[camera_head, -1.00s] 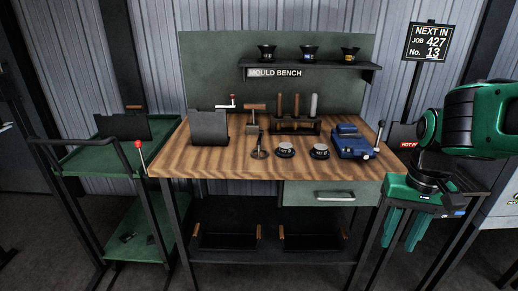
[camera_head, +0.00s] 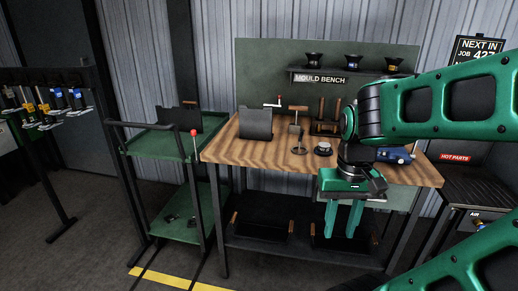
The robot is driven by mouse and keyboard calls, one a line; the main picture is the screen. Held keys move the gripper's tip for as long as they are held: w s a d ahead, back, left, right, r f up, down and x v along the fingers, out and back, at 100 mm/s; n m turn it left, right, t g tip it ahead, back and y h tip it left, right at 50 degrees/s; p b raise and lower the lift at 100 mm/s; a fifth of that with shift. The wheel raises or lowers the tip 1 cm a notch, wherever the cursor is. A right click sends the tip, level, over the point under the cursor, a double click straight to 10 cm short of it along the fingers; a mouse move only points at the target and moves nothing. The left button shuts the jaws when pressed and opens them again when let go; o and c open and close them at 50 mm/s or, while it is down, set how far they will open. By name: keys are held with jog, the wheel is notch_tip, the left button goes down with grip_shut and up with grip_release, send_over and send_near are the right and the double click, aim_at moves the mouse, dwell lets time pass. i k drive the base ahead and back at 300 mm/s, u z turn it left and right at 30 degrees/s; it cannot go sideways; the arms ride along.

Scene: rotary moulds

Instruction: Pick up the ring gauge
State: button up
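A small dark ring with a handle (camera_head: 299,150) lies near the front edge of the wooden bench top (camera_head: 262,152), left of centre; it looks like the ring gauge, though it is too small to be certain. My gripper (camera_head: 342,217) points down, to the right of the ring and nearer to me, in front of the bench. Its two green fingers are apart with nothing between them. My arm and gripper hide part of the bench's right side.
A round labelled puck (camera_head: 323,148) sits right of the ring. A dark upright plate (camera_head: 255,123) and a mallet (camera_head: 298,113) stand behind. A blue vise (camera_head: 394,154) is partly hidden. A green cart (camera_head: 160,143) with a red-knobbed lever (camera_head: 194,146) adjoins the bench's left.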

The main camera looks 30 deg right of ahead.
aim_at(300, 138)
jog(key=u, duration=2)
jog(key=k, duration=1.15)
jog(key=z, duration=2.2)
jog(key=i, duration=1)
